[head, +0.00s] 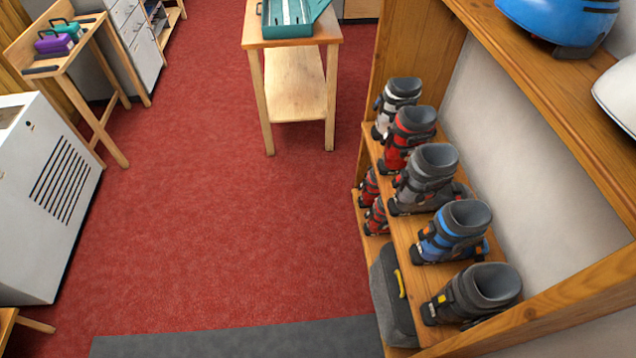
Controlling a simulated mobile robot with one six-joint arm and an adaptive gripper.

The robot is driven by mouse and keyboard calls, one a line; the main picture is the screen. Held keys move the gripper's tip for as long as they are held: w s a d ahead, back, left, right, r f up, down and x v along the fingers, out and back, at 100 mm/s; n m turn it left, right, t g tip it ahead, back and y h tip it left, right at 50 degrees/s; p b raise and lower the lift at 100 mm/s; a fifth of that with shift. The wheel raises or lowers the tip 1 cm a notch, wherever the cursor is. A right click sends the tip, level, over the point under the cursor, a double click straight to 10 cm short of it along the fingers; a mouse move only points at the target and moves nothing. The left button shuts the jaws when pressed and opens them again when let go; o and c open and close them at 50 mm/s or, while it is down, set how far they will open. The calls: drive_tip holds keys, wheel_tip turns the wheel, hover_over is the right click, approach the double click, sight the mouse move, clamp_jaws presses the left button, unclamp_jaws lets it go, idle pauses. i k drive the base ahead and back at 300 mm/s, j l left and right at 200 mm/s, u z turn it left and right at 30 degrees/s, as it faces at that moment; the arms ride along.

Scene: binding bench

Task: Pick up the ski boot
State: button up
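Several ski boots stand upright in a row on a wooden shelf at the right of the head view. From far to near they are a white and grey boot (398,104), a red boot (408,138), a grey boot (424,179), a blue boot (453,231) and a dark grey boot (474,293) with a yellow detail. Smaller red boots (376,215) stand on the shelf below, partly hidden. I cannot tell which boot the task means. My gripper is not in view.
The wooden shelf unit (404,222) has an upper board (545,85) with helmet-like blue and white items overhead. A grey bag (391,305) sits low at its front. A wooden table (293,82) stands ahead, a white cabinet (45,200) at left. The red carpet (215,220) between is clear.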

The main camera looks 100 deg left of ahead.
sight(464, 234)
drive_tip(key=k+j+u, duration=0.45)
drive_tip(key=k, duration=0.15)
drive_tip(key=k+j+u, duration=0.95)
drive_tip(key=j, duration=0.25)
